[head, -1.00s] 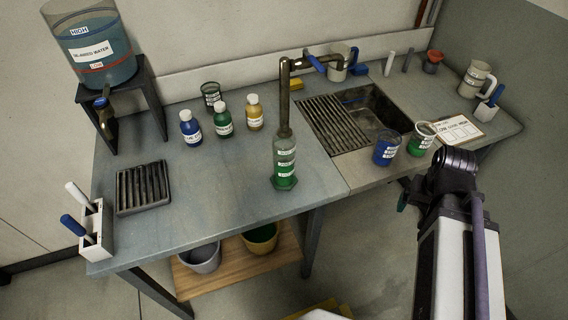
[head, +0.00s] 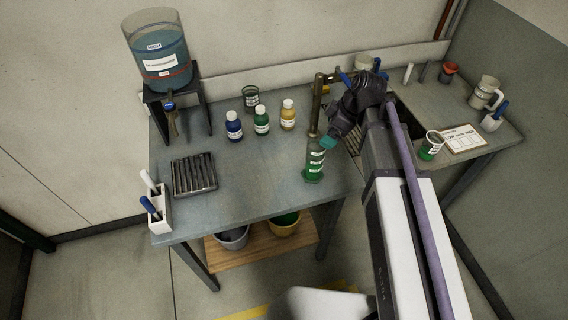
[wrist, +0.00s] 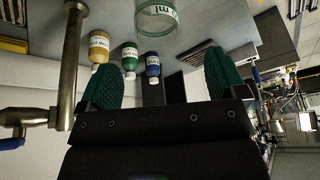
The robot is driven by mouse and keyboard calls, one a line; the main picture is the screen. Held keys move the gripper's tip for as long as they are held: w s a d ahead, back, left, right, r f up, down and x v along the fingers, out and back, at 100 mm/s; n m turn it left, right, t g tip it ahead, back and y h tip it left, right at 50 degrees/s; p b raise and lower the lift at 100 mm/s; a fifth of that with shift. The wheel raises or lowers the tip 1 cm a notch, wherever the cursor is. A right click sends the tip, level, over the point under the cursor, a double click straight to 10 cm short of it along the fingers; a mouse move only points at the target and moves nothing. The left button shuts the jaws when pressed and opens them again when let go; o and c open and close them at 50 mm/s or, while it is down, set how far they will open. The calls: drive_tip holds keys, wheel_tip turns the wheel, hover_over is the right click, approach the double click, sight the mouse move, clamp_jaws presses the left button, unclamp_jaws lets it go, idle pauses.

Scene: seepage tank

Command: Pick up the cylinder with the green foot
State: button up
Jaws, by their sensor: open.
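Whether a finger touches the cylinder cannot be told.
The brass tap (head: 317,105) stands close behind the cylinder; in the wrist view its pipe (wrist: 70,60) is left of my fingers. Blue (head: 233,127), green (head: 261,122) and yellow (head: 288,116) bottles stand behind left. A black rack (head: 194,177) lies left. Bench between rack and cylinder is clear.

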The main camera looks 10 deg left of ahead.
drive_tip(key=d, duration=0.1)
drive_tip(key=b, duration=0.6)
approach(317, 148)
drive_tip(key=shift+s+a+f+n, duration=0.15)
drive_tip(key=shift+s+a+f, duration=0.3)
drive_tip(key=shift+s+f, duration=0.15)
drive_tip(key=shift+s+a+f+n, duration=0.15)
drive_tip(key=shift+s+a+f, duration=0.25)
drive_tip(key=shift+s+f, duration=0.2)
drive_tip(key=b+x, duration=0.4)
drive_tip(key=shift+a+f, duration=0.25)
drive_tip(key=shift+f, duration=0.1)
drive_tip(key=c, duration=1.4)
drive_tip(key=shift+o, duration=0.2)
drive_tip(key=shift+r, duration=0.2)
